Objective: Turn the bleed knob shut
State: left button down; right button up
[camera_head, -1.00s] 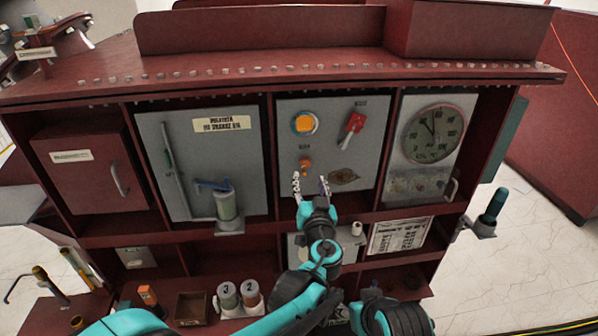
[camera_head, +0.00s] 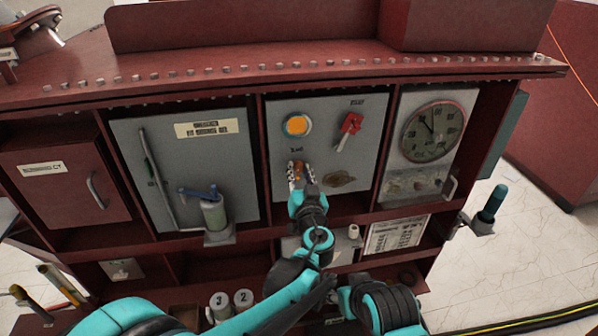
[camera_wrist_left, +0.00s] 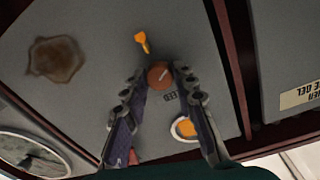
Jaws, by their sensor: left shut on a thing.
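The bleed knob (camera_head: 298,166) is a small orange-brown round knob on the grey middle panel, below the orange button. It also shows in the left wrist view (camera_wrist_left: 160,76), with a pale line across its face and lettering beside it. My left gripper (camera_head: 301,177) is at the panel, shut on the knob with one finger on each side. The fingertips partly cover the knob in the head view. A small yellow-orange pointed piece (camera_wrist_left: 142,40) sits on the panel just past the knob in the wrist view. My right gripper is not in view.
The orange button (camera_head: 296,125) and a red switch lever (camera_head: 348,128) are above the knob. A brown stain (camera_head: 340,180) is right of it. A dial gauge (camera_head: 432,132) is further right, and a grey door (camera_head: 190,165) with a handle is to the left.

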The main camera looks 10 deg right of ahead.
aim_at(296, 132)
pick_arm(q)
jog(key=shift+m, duration=0.4)
jog(key=m, duration=0.4)
jog(key=shift+w+m+b, duration=0.1)
jog(key=shift+m+b, duration=0.2)
jog(key=shift+m, duration=0.1)
jog(key=m, duration=0.6)
jog(key=shift+r, duration=0.1)
jog(key=m, duration=0.6)
jog(key=shift+y+b, duration=0.3)
jog(key=m, duration=0.5)
jog(key=shift+w+r+m, duration=0.1)
jog(key=shift+m, duration=0.3)
jog(key=c, duration=1.2)
grip_release()
notch_tip(296, 132, up, 10)
jog(key=shift+f, duration=0.1)
